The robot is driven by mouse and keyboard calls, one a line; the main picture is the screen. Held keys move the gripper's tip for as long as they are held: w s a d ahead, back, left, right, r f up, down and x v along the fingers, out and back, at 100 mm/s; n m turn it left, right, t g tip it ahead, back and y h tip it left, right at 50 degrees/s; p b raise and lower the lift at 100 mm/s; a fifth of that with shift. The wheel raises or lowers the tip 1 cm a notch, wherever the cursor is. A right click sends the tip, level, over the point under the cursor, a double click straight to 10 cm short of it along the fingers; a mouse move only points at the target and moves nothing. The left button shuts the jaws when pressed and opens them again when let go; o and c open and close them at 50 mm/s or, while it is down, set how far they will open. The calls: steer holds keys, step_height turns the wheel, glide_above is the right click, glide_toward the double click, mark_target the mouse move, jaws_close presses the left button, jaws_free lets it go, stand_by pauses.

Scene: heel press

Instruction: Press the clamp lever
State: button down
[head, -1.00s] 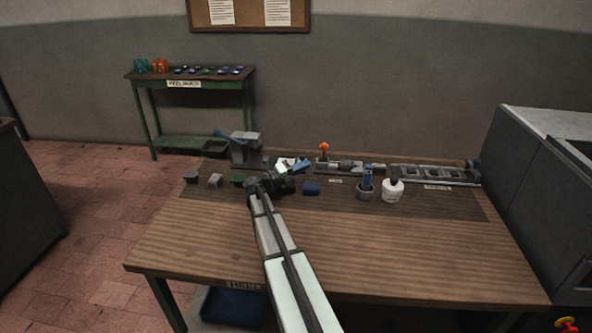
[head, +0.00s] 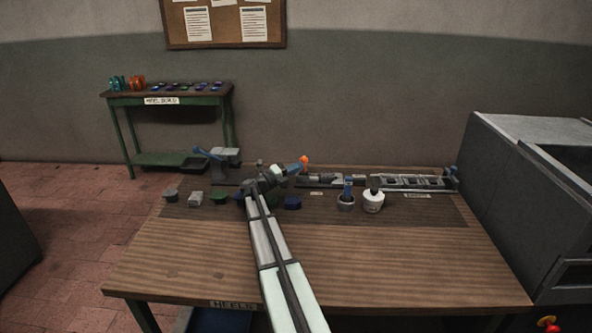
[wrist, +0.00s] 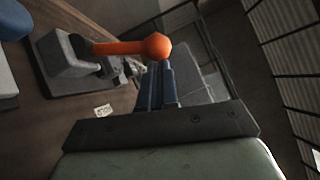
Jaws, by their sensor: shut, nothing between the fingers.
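The clamp lever is orange with a ball end. In the wrist view the lever (wrist: 125,47) reaches right from a grey clamp block (wrist: 65,55). In the head view its orange knob (head: 304,160) stands up at the back of the bench. My gripper (head: 300,167) is shut and empty, its blue fingers pointing at the knob. In the wrist view my gripper's fingertips (wrist: 165,68) are right by the ball end, overlapping its lower edge in the picture. Whether they touch it I cannot tell.
A grey rail fixture (head: 415,183) runs along the back right of the bench. A white pot (head: 373,202) and a cup with a blue item (head: 346,203) stand in front of it. A grey device with a blue handle (head: 222,160) stands at the back left. The bench front (head: 390,265) is clear.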

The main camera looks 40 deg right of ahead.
steer(key=w+d+r+n+y, duration=0.3)
steer(key=w+d+n, duration=0.2)
steer(key=w+d, duration=0.1)
steer(key=shift+w+d+r+t, duration=0.2)
steer(key=shift+r+t, duration=0.1)
stand_by(0.8)
steer(key=shift+w+d, duration=0.1)
steer(key=shift+w, duration=0.05)
stand_by(0.4)
steer(key=a+r, duration=0.2)
steer(key=a, duration=0.4)
steer(key=a+r, duration=0.3)
steer(key=a, duration=0.3)
steer(key=shift+a+r, duration=0.2)
steer(key=shift+r, duration=0.05)
